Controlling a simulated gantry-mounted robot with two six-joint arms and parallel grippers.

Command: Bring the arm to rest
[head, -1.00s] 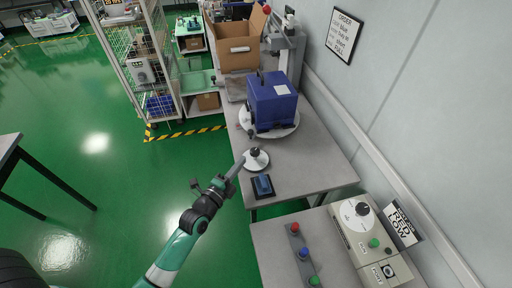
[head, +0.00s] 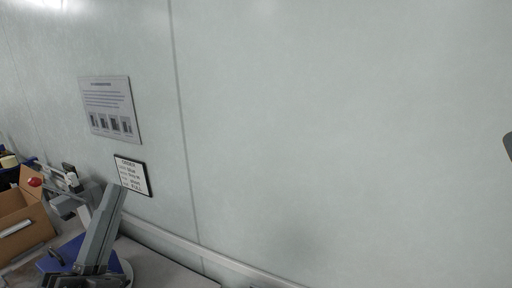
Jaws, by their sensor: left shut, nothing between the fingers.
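My left gripper (head: 114,194) is at the lower left of the head view, its long grey fingers pointing up and closed together with nothing between them. It passes in front of the blue box (head: 62,252) and hides much of it. The box is on a pale round plate (head: 127,272), whose rim shows beside the gripper. I cannot tell how far the gripper is from the box.
An open cardboard box (head: 22,222) stands at the left. An order sign (head: 132,175) and a larger notice (head: 110,108) hang on the pale wall (head: 330,130), which fills most of the view. A dark object (head: 508,144) is cut off at the right edge.

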